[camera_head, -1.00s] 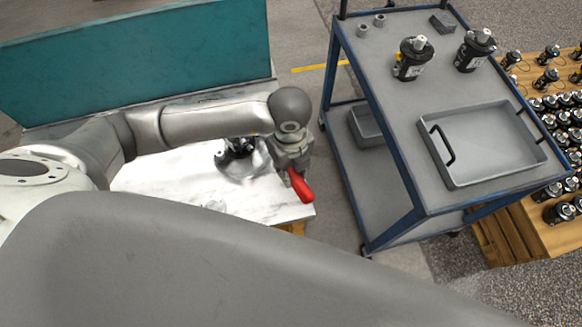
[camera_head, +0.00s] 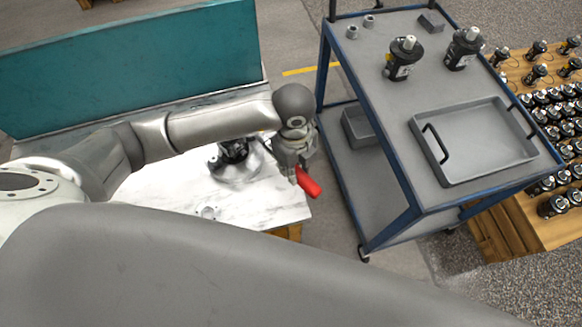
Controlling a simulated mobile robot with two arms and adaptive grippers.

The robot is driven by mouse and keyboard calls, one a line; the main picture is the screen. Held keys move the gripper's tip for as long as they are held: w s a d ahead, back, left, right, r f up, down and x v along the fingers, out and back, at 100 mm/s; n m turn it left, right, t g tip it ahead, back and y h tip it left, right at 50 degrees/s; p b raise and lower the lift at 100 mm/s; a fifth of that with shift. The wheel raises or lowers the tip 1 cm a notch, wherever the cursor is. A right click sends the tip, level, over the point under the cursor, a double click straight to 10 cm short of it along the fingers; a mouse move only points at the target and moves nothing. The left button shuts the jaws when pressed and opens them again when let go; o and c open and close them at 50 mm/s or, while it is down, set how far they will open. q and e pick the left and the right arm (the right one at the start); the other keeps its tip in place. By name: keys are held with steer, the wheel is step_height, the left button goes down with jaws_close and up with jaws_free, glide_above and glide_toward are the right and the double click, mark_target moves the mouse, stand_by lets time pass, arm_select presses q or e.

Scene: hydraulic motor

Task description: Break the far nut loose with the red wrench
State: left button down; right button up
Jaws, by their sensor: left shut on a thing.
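The red wrench (camera_head: 308,183) is in my left gripper (camera_head: 296,168), which is shut on it. Its red handle sticks out below the fingers, over the right edge of the white worktable (camera_head: 262,200). The rest of the wrench is hidden by the gripper. A dark motor (camera_head: 233,152) stands on the worktable to the left of the gripper, partly behind my arm. The far nut cannot be made out. My right gripper is not in view.
A blue-framed cart (camera_head: 385,150) stands to the right, with two motors (camera_head: 403,58) (camera_head: 463,48) and a grey tray (camera_head: 470,180) on top. A wooden pallet (camera_head: 500,232) of several motors is beyond it. A teal panel (camera_head: 130,65) backs the worktable.

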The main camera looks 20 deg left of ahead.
arm_select(q)
steer(key=shift+w+d+f+n, duration=0.2)
steer(key=shift+d+f+n, duration=0.05)
steer(key=shift+f+n, duration=0.1)
steer(key=shift+w, duration=0.1)
stand_by(0.3)
steer(key=shift+w+d+n, duration=0.3)
steer(key=shift+w+n, duration=0.25)
steer(key=shift+w, duration=0.25)
steer(key=shift+w+d+n, duration=0.3)
steer(key=shift+w+n, duration=0.2)
steer(key=shift+w, duration=0.3)
steer(key=shift+w, duration=0.1)
steer(key=shift+w+d+n, duration=0.15)
steer(key=shift+w+n, duration=0.45)
steer(key=shift+w, duration=0.25)
steer(key=shift+w+d+n, duration=0.15)
steer(key=shift+w+n, duration=0.45)
steer(key=shift+w, duration=0.25)
steer(key=shift+w+b, duration=0.1)
steer(key=shift+b, duration=0.2)
